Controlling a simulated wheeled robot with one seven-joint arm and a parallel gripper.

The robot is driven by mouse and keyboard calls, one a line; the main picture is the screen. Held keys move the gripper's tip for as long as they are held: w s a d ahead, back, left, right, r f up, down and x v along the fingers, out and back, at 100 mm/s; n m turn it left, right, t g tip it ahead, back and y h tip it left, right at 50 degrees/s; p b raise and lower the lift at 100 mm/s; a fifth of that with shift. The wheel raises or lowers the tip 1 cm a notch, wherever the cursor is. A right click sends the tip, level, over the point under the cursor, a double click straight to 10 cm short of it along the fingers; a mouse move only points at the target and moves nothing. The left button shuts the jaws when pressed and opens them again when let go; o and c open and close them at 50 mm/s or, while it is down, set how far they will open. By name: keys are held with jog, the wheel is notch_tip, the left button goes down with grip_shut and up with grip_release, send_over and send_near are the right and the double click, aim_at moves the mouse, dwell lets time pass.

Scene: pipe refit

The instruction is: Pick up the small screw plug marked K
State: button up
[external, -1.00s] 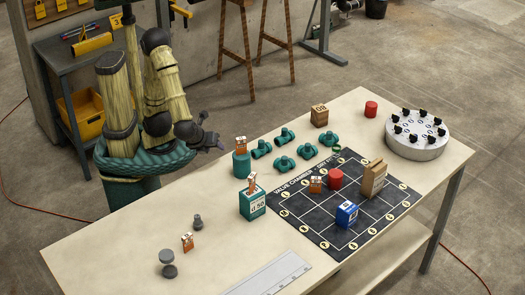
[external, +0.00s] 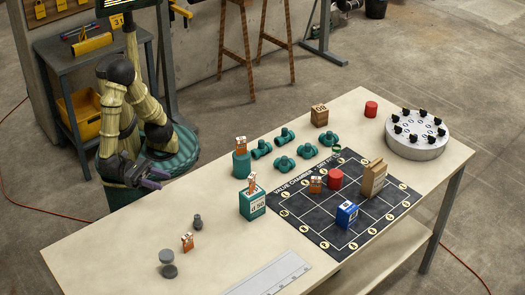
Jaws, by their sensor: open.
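My gripper (external: 157,180) is open and empty, beside the table's (external: 120,235) left end, apart from everything on it. A round silver stand (external: 416,147) at the table's far right holds several small black knob-like pieces (external: 398,130). Letters on them are too small to read. Two grey spool-shaped pieces, a larger one (external: 168,270) and a smaller one (external: 198,222), stand at the near left of the table. I see no readable K on any piece, so I cannot tell which one is the small screw plug.
An orange block (external: 187,242) stands between the grey pieces. A green box (external: 253,206), a green cylinder (external: 241,166) and several green valve fittings (external: 284,164) occupy the middle. A black grid mat (external: 310,230) carries blocks. A ruler (external: 270,275) lies in front.

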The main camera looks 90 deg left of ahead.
jog(key=s+f, duration=0.1)
jog(key=f, duration=0.1)
jog(key=d+f+m+h, duration=0.1)
jog(key=f, duration=0.2)
jog(key=s+f+h, duration=0.1)
jog(key=f, duration=0.2)
jog(key=shift+s+d+f, duration=0.2)
jog(key=shift+s, duration=0.15)
jog(key=b, duration=0.1)
send_near(197, 216)
jog(key=x, duration=0.5)
jog(key=shift+s+d+f, duration=0.15)
jog(key=shift+f, duration=0.1)
jog(key=shift+x, duration=2.65)
